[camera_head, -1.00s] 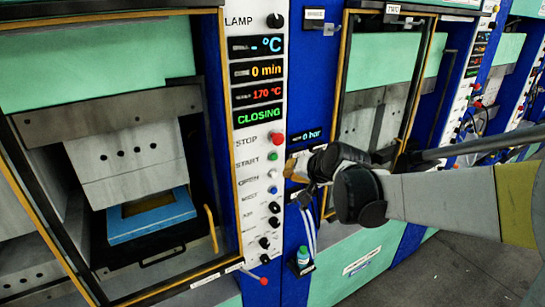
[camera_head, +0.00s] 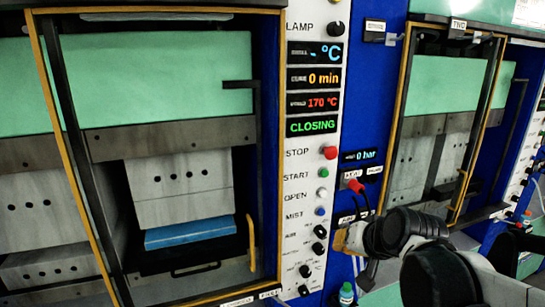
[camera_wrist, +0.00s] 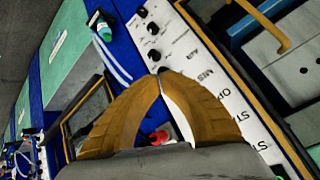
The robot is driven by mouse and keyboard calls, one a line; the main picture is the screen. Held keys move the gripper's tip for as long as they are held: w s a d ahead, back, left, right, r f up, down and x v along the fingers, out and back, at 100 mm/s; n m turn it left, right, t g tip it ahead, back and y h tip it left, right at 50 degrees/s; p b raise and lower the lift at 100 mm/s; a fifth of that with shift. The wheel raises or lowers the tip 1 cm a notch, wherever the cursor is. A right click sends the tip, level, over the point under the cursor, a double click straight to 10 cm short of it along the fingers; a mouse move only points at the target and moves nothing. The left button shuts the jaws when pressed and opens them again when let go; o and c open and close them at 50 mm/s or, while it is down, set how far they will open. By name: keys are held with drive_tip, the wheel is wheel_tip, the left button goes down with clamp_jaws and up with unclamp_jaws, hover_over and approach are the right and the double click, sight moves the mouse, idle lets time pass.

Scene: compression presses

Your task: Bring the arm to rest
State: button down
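My gripper (camera_head: 342,240) is to the right of the press's control panel in the head view, near the lower knobs. In the wrist view my gripper's two tan fingers (camera_wrist: 159,75) meet at their tips with nothing visible between them. The arm comes in from the lower right of the head view. The press (camera_head: 185,190) on the left holds a blue mould (camera_head: 190,233) under its grey upper block, with hardly any gap between them. Its display (camera_head: 312,127) reads CLOSING.
The white control panel (camera_head: 302,220) has a red stop button (camera_head: 330,153) and several knobs. A second press (camera_head: 430,140) stands to the right. A small bottle with a green cap (camera_head: 346,295) is below my gripper, and it also shows in the wrist view (camera_wrist: 104,33).

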drive_tip(key=s+f+n+g+h+b, duration=0.1)
drive_tip(key=s+f+b, duration=0.6)
drive_tip(key=s+f, duration=0.2)
drive_tip(key=s+f+n+g+b, duration=0.1)
drive_tip(key=s+f+n+b, duration=0.1)
drive_tip(key=s+f+b, duration=0.6)
wheel_tip(320, 180, down, 6)
drive_tip(key=shift+s+d+r+h+b, duration=0.2)
drive_tip(key=shift+s+d+h+b, duration=0.15)
drive_tip(key=shift+s+h, duration=0.1)
idle(5.6)
